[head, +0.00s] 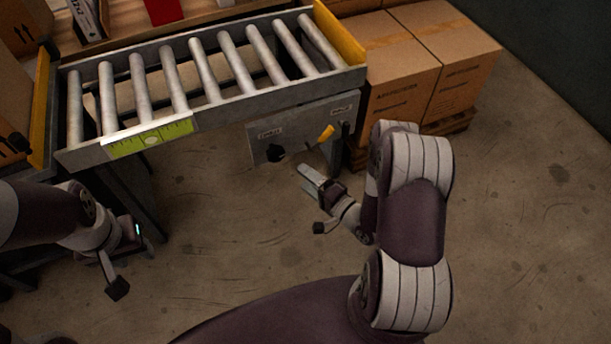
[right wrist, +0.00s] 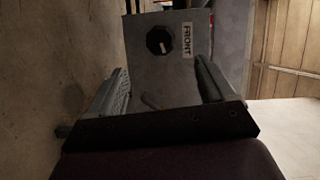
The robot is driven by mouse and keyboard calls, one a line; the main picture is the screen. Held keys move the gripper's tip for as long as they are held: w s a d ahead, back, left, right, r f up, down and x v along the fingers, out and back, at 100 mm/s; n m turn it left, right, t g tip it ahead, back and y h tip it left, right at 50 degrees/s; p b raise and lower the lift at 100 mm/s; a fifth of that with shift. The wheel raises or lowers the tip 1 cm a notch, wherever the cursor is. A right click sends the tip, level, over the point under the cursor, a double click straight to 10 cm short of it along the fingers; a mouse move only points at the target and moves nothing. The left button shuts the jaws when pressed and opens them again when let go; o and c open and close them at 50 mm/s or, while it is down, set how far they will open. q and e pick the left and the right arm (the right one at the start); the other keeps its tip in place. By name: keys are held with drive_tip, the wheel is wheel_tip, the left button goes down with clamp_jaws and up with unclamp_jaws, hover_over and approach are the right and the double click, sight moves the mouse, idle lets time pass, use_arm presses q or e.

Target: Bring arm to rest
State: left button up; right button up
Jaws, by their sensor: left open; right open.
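My right gripper (head: 313,198) is in the middle of the head view, below the conveyor's grey control panel (head: 300,122). In the right wrist view its two fingers stand apart with nothing between them, and the right gripper (right wrist: 162,84) faces the panel (right wrist: 185,75). The panel's black knob (right wrist: 159,40) and a "FRONT" label show beyond the fingers, apart from them. My left gripper (head: 118,272) is at the lower left of the head view, in front of the conveyor's left end. It is open, and I see nothing held; its far finger is partly hidden.
The roller conveyor (head: 215,103) crosses the upper left, with a yellow-green level strip (head: 150,140) on its front rail. The panel carries a yellow handle (head: 326,134). Cardboard boxes (head: 400,75) stand on a pallet (head: 450,122) at its right. The floor (head: 530,220) at right is clear.

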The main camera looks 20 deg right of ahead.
drive_tip(key=s+d+f+n+g+h, duration=0.4)
drive_tip(key=s+f+n+g+h, duration=0.15)
drive_tip(key=f+g, duration=0.4)
drive_tip(key=s+a+r+n+g+h+p, duration=0.15)
drive_tip(key=s+r+n+g, duration=0.35)
drive_tip(key=r, duration=0.9)
drive_tip(key=s+a+r+n+g+p, duration=0.1)
drive_tip(key=s+a+r+g, duration=0.15)
drive_tip(key=s+r, duration=0.7)
drive_tip(key=w+a+r+t+p, duration=0.1)
drive_tip(key=w+r+p, duration=0.1)
drive_tip(key=r+p, duration=1.7)
drive_tip(key=w+a+r+t+p, duration=0.1)
drive_tip(key=w+r+p, duration=0.2)
drive_tip(key=r+p, duration=1.6)
wheel_tip(320, 180, up, 10)
drive_tip(key=shift+a+r+n, duration=0.15)
drive_tip(key=shift+a+n, duration=0.2)
drive_tip(key=shift+a, duration=0.05)
